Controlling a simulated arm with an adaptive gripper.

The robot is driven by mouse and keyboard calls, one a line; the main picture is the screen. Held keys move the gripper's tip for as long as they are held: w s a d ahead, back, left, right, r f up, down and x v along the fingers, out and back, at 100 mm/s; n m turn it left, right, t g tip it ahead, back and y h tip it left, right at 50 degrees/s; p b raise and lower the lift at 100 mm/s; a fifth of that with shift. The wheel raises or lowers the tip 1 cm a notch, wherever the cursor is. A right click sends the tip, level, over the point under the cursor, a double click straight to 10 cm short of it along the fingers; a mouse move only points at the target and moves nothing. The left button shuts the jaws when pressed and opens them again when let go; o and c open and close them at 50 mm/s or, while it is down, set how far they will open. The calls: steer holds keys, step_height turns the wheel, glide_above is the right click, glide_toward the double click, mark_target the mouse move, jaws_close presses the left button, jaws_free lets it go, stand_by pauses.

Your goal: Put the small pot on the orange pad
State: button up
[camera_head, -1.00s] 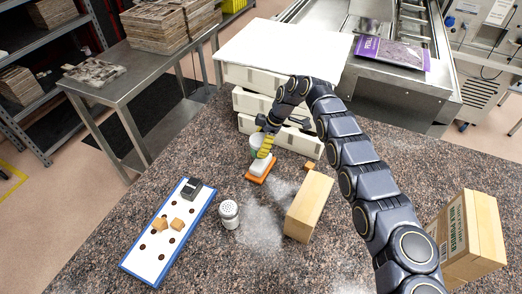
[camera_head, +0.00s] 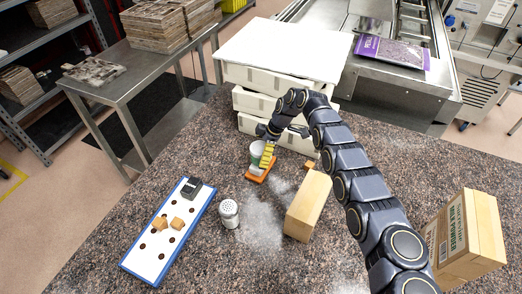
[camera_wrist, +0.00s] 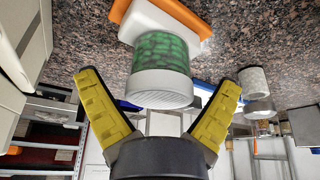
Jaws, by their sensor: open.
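The small pot, a jar with a green-patterned body and a ribbed white end (camera_wrist: 160,88), shows at the top middle of the wrist view. It also shows in the head view (camera_head: 257,149), partly hidden by a yellow finger. A white block-like part (camera_wrist: 168,22) lies between its green body and the orange pad (camera_wrist: 120,11). The pad lies flat on the counter in the head view (camera_head: 257,178). My gripper (camera_wrist: 159,75) is open, its two yellow fingers spread on either side of the pot's white end, with gaps visible on both sides.
A wooden block (camera_head: 308,206) and a shaker (camera_head: 229,214) stand in front of the pad. White drawers (camera_head: 262,103) stand close behind. A small brown cube (camera_head: 309,164) and a carton (camera_head: 465,240) are to the right.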

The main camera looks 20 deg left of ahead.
steer(key=v, duration=1.2)
steer(key=shift+r, duration=0.2)
steer(key=d+r+m+t+h, duration=0.1)
steer(key=d+r+m+h, duration=0.1)
steer(key=d+r+m, duration=0.3)
steer(key=d+r+m+h, duration=0.1)
steer(key=d+r+m, duration=0.1)
steer(key=d, duration=0.5)
steer(key=s+d+r+m+h, duration=0.1)
steer(key=s+d+r+m, duration=0.6)
steer(key=s+d, duration=0.3)
steer(key=s+d+m, duration=0.3)
steer(key=s+m, duration=0.1)
steer(key=s, duration=1)
steer(key=s+d+f+m, duration=0.1)
steer(key=s+d+m, duration=0.3)
steer(key=s, duration=1)
steer(key=shift+s+m+g, duration=0.3)
steer(key=shift+m, duration=0.4)
